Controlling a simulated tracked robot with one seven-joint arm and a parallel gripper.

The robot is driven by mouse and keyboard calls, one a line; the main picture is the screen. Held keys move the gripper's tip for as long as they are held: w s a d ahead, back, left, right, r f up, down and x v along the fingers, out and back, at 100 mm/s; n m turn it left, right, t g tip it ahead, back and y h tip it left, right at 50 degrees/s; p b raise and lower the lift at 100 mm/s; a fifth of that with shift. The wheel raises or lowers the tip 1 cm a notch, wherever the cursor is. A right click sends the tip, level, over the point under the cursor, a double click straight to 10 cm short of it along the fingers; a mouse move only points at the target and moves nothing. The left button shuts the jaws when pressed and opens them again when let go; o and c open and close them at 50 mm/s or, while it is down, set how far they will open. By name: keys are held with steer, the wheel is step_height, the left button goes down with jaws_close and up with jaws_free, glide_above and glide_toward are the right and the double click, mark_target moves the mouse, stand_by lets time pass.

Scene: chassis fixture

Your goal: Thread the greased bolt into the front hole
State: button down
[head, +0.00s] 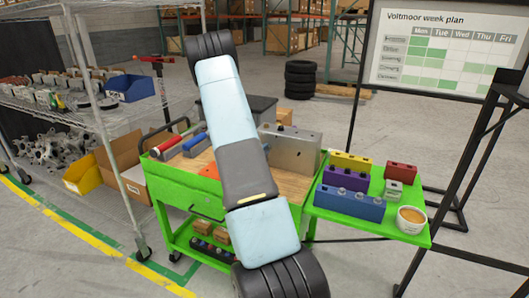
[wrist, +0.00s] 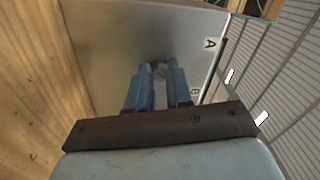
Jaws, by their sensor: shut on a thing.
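The chassis fixture, a grey metal block (head: 294,150), stands on the wooden top of the green cart. In the wrist view its plain metal face (wrist: 105,60) fills the upper middle, with labels A and B along its right edge. My gripper (wrist: 158,72) has its blue fingers close together, with the tips at or very near this face. A small dark grey thing, apparently the bolt (wrist: 159,68), shows between the tips. Most of it is hidden, and I cannot tell whether it is inside a hole. In the head view my arm hides the gripper.
A green side shelf (head: 420,238) holds blue (head: 350,204), purple (head: 345,179), yellow (head: 351,162) and red (head: 401,171) blocks, a small grey block (head: 393,189) and a white tub of tan stuff (head: 411,219). A wire rack (head: 100,110) stands left.

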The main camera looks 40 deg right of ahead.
stand_by(0.3)
steer(key=m, duration=0.6)
steer(key=shift+r, duration=0.1)
steer(key=c, duration=0.9)
jaws_free()
steer(key=shift+c, duration=0.2)
steer(key=v, duration=0.9)
